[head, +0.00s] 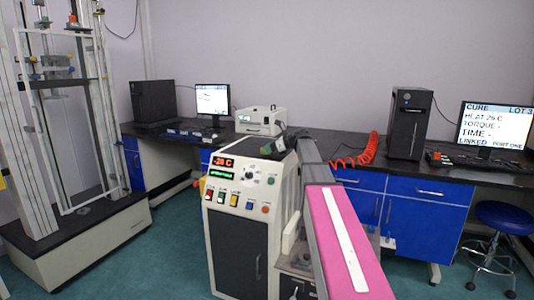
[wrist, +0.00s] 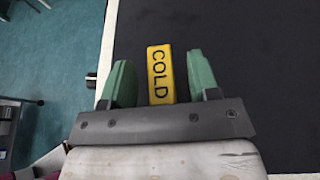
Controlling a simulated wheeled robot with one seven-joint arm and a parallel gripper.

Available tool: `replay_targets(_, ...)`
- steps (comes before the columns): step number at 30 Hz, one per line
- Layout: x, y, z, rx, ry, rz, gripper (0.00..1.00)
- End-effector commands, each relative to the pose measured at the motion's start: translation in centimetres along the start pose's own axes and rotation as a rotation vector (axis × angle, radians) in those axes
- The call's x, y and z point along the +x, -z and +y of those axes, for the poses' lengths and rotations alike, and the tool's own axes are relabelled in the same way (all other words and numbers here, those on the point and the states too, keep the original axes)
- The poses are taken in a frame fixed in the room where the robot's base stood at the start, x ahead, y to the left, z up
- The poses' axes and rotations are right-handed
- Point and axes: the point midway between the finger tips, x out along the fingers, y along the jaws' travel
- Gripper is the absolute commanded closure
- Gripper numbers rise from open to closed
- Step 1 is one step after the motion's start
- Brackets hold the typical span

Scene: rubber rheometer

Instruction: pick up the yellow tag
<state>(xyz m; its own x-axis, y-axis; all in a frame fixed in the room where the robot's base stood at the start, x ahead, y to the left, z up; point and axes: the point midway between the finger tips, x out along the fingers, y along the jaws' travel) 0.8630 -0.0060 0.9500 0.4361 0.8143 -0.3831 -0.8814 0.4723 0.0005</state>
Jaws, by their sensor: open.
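The yellow tag (wrist: 160,75), marked COLD in dark letters, shows in the wrist view above or on a black surface. My gripper (wrist: 160,62) is open, with one green finger on each side of the tag and a visible gap on both sides. The tag's near end meets the edge of my gripper's body in the picture. I cannot tell the height between fingers and tag. In the head view my gripper (head: 268,147) is at the top of the white rheometer cabinet (head: 283,195); the tag cannot be made out there.
The cabinet's front has a red display (head: 223,162) and several buttons. A white instrument (head: 261,120) stands on the black bench behind. A red coiled hose (head: 358,152) lies to the right. A tall test frame (head: 70,110) stands at the left.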

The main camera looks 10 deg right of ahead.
Motion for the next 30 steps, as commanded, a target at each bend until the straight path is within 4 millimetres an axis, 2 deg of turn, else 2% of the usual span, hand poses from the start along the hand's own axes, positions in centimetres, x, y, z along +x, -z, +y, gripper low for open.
replay_targets(3, 0.9, 0.0, -0.1, 0.0, 0.001, 0.0, 0.45)
replay_targets(8, 0.8, 0.0, -0.1, 0.0, 0.002, 0.0, 0.45)
replay_targets(9, 0.8, 0.0, -0.1, 0.0, 0.002, 0.0, 0.48)
replay_targets(11, 0.8, 0.0, 0.0, 0.0, 0.002, 0.0, 0.67)
replay_targets(12, 0.8, 0.0, 0.0, 0.0, 0.002, 0.0, 0.8)
replay_targets(14, 0.8, 0.0, 0.0, 0.0, 0.001, 0.0, 0.97)
replay_targets(25, 0.8, -0.2, -0.1, -0.001, 0.001, -0.001, 0.98)
replay_targets(30, 0.3, -1.3, -0.1, -0.002, 0.001, -0.001, 0.98)
